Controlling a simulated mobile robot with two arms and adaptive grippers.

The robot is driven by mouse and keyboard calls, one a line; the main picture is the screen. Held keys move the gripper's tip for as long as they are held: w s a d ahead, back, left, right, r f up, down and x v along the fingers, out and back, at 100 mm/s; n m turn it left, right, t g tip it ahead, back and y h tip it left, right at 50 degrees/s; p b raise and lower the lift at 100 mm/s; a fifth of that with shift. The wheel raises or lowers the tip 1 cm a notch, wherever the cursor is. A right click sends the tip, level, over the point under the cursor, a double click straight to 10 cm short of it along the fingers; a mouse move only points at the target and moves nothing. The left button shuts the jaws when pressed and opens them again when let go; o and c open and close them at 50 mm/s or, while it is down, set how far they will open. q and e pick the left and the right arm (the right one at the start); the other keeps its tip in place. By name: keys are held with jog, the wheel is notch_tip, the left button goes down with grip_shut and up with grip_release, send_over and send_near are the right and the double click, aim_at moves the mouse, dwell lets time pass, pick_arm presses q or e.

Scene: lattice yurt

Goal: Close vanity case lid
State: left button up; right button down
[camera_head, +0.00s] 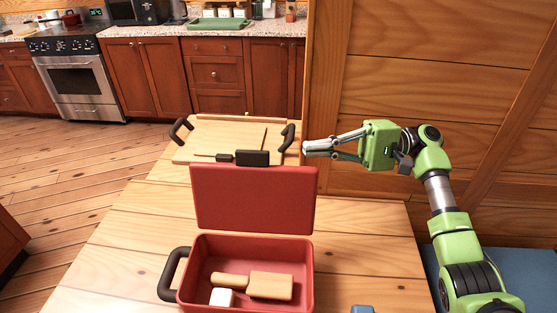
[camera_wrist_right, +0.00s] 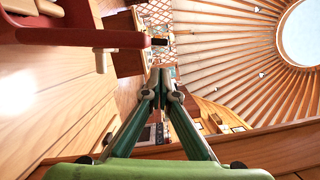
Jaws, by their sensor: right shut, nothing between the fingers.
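The red vanity case (camera_head: 306,268) stands on the wooden table, with its lid (camera_head: 253,199) open and raised nearly upright at its back edge. Inside lie a wooden paddle-like piece (camera_head: 270,286) and a small white block (camera_head: 221,297). My right gripper (camera_head: 306,150) is shut and empty, beyond the lid's upper right corner and apart from it in the head view. In the right wrist view its fingertips (camera_wrist_right: 161,88) meet, and part of the red case (camera_wrist_right: 80,37) shows at upper left. My left gripper is not in view.
Behind the lid a wooden tray (camera_head: 215,133) with black handles holds a dark brush-like object (camera_head: 250,158). A blue item (camera_head: 361,309) lies at the table's front edge. A wooden wall (camera_head: 420,90) stands behind my right arm.

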aim_at(268, 151)
jog(key=a+p, duration=0.1)
jog(key=a, duration=0.2)
jog(key=a+p, duration=0.1)
jog(key=a, duration=0.2)
jog(key=s+a+p, duration=0.1)
jog(key=a, duration=0.3)
jog(key=shift+r, duration=0.35)
jog(key=shift+d, duration=0.1)
